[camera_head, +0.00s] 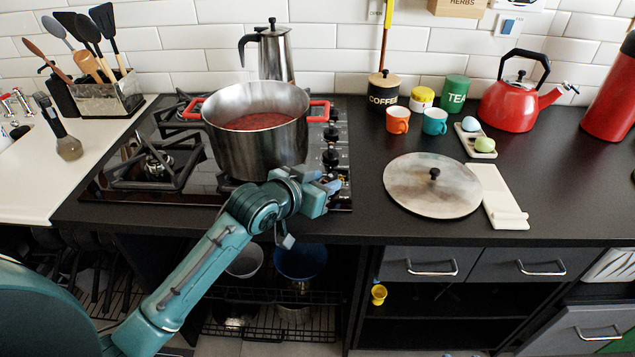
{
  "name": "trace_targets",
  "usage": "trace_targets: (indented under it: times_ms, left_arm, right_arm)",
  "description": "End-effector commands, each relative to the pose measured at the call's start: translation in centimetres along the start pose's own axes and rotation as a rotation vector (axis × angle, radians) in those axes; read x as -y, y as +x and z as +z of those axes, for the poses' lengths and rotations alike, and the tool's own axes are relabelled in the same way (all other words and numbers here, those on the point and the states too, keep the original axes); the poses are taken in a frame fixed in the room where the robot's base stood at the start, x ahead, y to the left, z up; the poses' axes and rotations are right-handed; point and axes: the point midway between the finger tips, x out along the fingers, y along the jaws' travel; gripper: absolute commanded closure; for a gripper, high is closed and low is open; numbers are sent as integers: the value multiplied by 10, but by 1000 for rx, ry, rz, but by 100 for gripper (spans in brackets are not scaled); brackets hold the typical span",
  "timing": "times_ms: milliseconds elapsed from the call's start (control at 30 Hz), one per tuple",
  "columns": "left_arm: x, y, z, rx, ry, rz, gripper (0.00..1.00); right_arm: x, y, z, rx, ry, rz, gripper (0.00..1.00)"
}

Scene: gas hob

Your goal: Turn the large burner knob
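The gas hob (118,190) is set in the black worktop, with a column of black knobs along its right side. Two of the knobs show clearly, a middle one (331,135) and one nearer the front (330,158). I cannot tell for sure which knob is the large burner's. My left gripper (328,187) is over the front right corner of the hob, close to the front end of the knob column. It hides that end, and I cannot tell whether it touches a knob. Its fingers are too small and overlapped to read. My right gripper is not in view.
A steel pot (255,150) with red contents and red handles stands on the hob, just left of the knobs. A moka pot (275,55) is behind it. A round lid (420,185) lies on the worktop to the right, partly over a white board (505,205).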

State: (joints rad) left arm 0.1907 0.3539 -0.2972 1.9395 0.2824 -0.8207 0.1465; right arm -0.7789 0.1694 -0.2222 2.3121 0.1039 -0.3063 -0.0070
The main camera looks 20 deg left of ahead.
Motion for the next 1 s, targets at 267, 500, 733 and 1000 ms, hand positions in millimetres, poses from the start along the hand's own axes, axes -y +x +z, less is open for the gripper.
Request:
trace_targets:
  times_ms: [267,500,733,1000]
  left_arm:
    - [0,-38,0,3,1,-1,66]
    - [0,-92,1,4,2,0,66]
    - [0,-124,0,2,0,0,66]
    - [0,-132,0,1,0,0,66]
  right_arm:
    - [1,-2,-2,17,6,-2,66]
    - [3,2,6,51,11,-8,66]
    - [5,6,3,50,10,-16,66]
    - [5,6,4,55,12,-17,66]
